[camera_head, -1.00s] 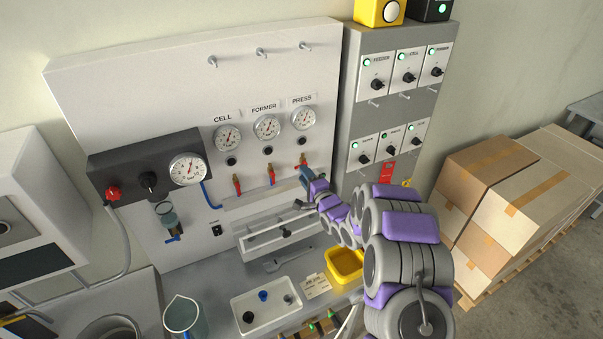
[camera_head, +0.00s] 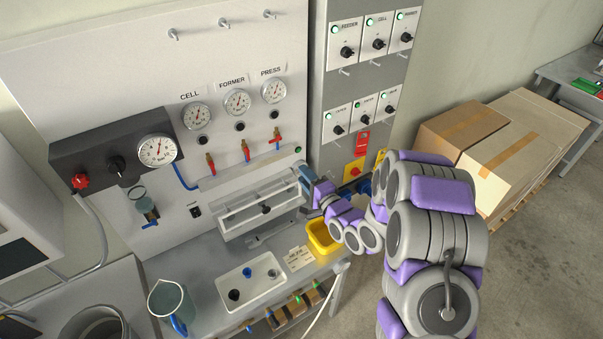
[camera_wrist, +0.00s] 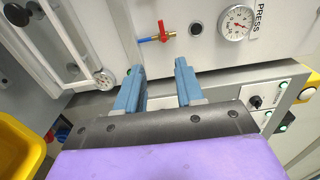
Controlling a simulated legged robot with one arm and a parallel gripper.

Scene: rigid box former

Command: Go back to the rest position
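My gripper (camera_wrist: 158,88) shows in the wrist view with its two blue-grey fingers apart and nothing between them. In the head view my gripper (camera_head: 304,180) is in front of the white panel's lower right edge, beside the clear-fronted case (camera_head: 258,208). The fingers point toward the panel below the PRESS valve, whose red handle (camera_wrist: 166,29) shows ahead in the wrist view. A gap shows between the fingertips and that valve. My arm reaches in from the right, bent and partly hiding the gripper in the head view.
A yellow bin (camera_head: 322,238) sits just below my gripper. A white tray (camera_head: 222,290) with small parts and a clear jug (camera_head: 172,304) stand on the bench. The grey switch cabinet (camera_head: 322,75) is to the right. Cardboard boxes (camera_head: 515,150) stand beyond my arm; open floor lies right.

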